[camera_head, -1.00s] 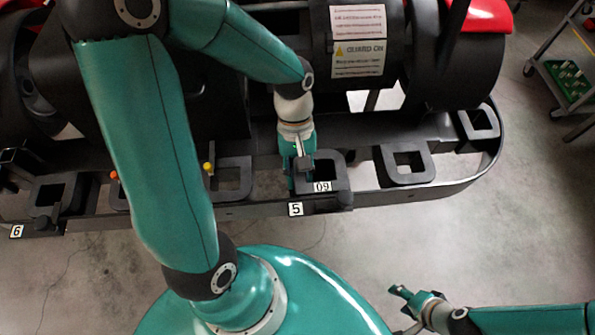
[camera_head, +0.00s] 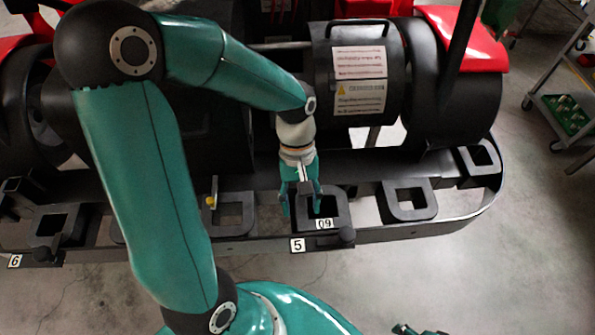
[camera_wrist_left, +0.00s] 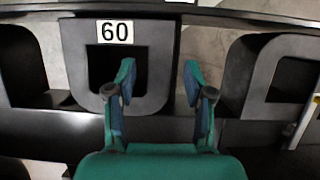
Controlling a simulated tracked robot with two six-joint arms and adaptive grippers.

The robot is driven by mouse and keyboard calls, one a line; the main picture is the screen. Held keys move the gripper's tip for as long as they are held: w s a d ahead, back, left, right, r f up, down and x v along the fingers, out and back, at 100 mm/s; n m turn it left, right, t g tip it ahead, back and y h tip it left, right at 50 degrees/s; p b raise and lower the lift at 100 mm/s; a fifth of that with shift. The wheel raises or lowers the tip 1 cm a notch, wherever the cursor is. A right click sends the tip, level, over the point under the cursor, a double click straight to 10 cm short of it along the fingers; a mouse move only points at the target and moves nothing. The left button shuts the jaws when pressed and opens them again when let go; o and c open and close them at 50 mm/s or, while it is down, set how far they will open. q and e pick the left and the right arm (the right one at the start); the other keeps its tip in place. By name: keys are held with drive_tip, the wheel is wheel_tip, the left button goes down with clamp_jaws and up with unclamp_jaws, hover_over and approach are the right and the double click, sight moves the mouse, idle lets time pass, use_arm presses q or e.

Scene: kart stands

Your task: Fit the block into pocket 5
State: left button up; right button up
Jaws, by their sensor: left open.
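The block (camera_head: 337,206) is a black square frame with a hole and a white number label. It sits at the pocket marked by the 5 tag (camera_head: 297,245), and it also shows in the wrist view (camera_wrist_left: 152,65) with its label reading 60. I cannot tell how deep it sits. My left gripper (camera_head: 302,202) is open at the block's left side, and its fingers also show apart in the wrist view (camera_wrist_left: 160,82). One finger overlaps the block's side and hole, the other is outside it. My right gripper (camera_head: 406,330) barely shows at the bottom edge.
Similar black square frames stand along the rail, one right of the block (camera_head: 408,213) and one left (camera_head: 233,232). A black knob (camera_head: 346,235) is at the pocket's front right. The 6 tag (camera_head: 15,261) is far left. A trolley (camera_head: 565,112) stands right on open floor.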

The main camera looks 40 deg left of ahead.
use_arm(q)
drive_tip(key=v, duration=0.9)
drive_tip(key=shift+r, duration=0.3)
